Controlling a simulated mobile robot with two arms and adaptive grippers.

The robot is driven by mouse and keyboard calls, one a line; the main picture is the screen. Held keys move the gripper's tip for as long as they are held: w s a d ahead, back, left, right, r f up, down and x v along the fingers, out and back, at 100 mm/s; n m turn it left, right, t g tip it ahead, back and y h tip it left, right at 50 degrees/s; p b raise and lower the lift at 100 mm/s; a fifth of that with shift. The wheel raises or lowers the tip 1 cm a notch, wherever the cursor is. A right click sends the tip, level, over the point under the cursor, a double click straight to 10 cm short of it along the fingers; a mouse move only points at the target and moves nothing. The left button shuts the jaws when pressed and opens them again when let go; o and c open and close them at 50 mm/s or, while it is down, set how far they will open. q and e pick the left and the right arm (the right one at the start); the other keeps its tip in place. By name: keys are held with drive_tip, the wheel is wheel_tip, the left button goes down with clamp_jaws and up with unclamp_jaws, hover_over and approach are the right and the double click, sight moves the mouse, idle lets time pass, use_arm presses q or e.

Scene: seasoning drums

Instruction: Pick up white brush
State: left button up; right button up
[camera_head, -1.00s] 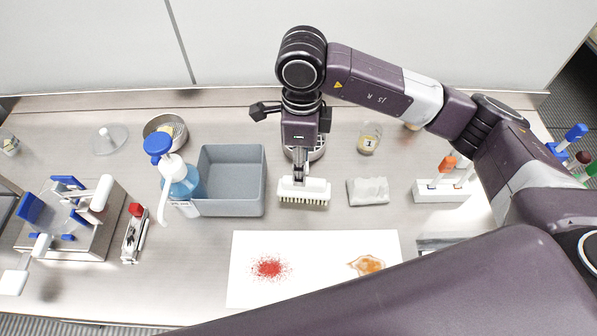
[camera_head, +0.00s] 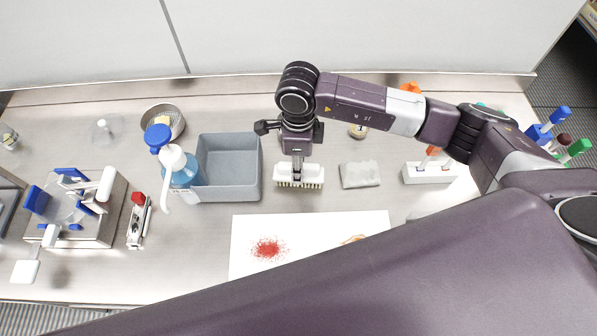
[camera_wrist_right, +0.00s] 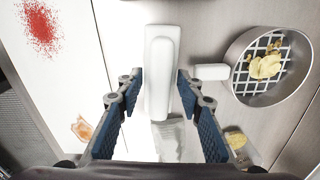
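The white brush (camera_head: 313,173) stands bristles down on the table, right of the grey bin, in the head view. My right gripper (camera_head: 298,160) points down at it from above. In the right wrist view, the brush's white handle (camera_wrist_right: 160,75) lies between the two blue-padded fingers of my right gripper (camera_wrist_right: 159,80). The fingers are apart on either side of the handle, with a narrow gap visible at the left finger. My left gripper is not in view.
The grey bin (camera_head: 258,165) and blue spray bottle (camera_head: 183,172) stand left of the brush. A grey-white packet (camera_head: 360,175) lies to its right. The white sheet (camera_head: 300,225) with red powder lies in front. A round metal strainer (camera_wrist_right: 308,65) is close by.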

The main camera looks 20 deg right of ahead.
clamp_jaws()
drive_tip(key=shift+r, duration=0.2)
drive_tip(key=shift+r, duration=0.3)
wheel_tip(320, 180, up, 19)
drive_tip(key=b, duration=0.4)
drive_tip(key=shift+b, duration=0.35)
